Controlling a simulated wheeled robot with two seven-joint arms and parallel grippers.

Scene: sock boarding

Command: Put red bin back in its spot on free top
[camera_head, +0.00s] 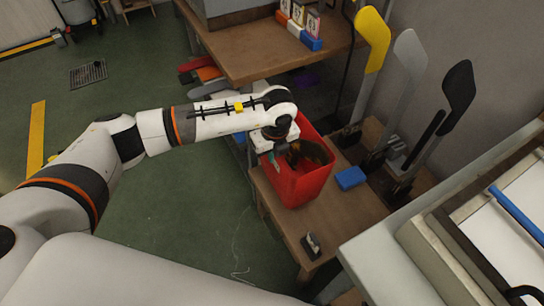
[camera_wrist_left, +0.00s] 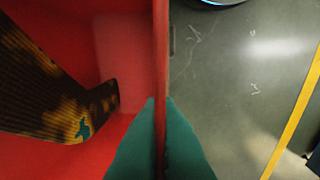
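The red bin (camera_head: 300,182) is upright over the low wooden top (camera_head: 345,215), at its left part; I cannot tell whether its base touches the wood. A dark brown and yellow ribbed item lies inside the bin, and it shows in the left wrist view (camera_wrist_left: 45,85). My left gripper (camera_head: 276,150) is at the bin's near left rim. In the left wrist view its teal fingers (camera_wrist_left: 160,130) lie on both sides of the thin red wall (camera_wrist_left: 160,60), closed against it. My right gripper is not in view.
A blue block (camera_head: 350,178) lies right of the bin, and a small dark and white object (camera_head: 311,245) sits at the front edge. Yellow (camera_head: 373,40), grey (camera_head: 410,55) and black (camera_head: 458,88) boards stand behind. A higher wooden table (camera_head: 270,55) is at the back.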

